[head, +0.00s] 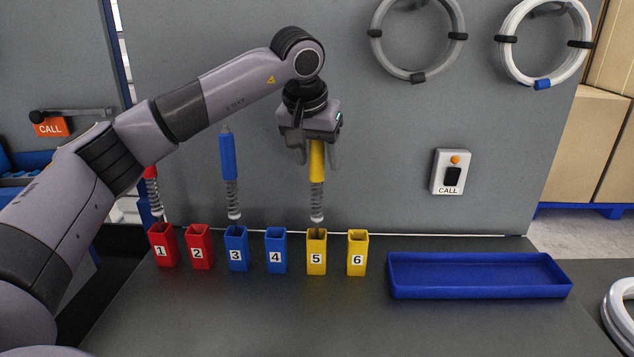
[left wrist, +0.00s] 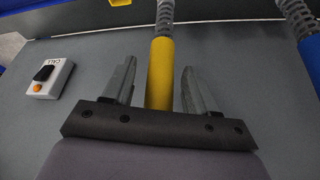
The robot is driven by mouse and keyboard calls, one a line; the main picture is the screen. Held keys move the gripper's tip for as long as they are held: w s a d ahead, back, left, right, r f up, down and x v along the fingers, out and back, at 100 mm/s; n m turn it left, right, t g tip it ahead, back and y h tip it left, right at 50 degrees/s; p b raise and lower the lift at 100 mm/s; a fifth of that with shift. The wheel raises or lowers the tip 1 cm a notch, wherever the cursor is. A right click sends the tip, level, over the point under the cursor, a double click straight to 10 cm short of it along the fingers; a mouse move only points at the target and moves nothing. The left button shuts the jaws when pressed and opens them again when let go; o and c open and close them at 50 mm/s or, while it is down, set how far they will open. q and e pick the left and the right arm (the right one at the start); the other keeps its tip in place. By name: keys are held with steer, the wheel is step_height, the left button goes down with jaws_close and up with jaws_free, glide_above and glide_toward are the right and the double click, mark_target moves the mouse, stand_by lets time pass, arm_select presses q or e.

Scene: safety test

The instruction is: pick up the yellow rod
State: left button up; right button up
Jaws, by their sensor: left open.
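The yellow rod (head: 317,163) stands upright above the yellow holder numbered 5 (head: 316,265), with a grey spring and white collar on its lower part. My left gripper (head: 318,158) points down over the rod's upper end. In the left wrist view the yellow rod (left wrist: 160,75) lies between the two fingers of my left gripper (left wrist: 157,85), with a gap on each side. The fingers are open. The rod's top end is hidden by the gripper. My right gripper is not seen.
A blue rod (head: 228,160) stands at holder 3 (head: 237,262), and a red rod (head: 151,185) at holder 1 (head: 163,260), partly behind my arm. Holders 2, 4 and 6 (head: 357,265) show no rod. A blue tray (head: 480,290) lies to the right. A call box (head: 450,172) is on the panel.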

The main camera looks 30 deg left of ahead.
arm_select(q)
steer(key=shift+c, duration=0.3)
jaws_close()
steer(key=shift+r, duration=0.15)
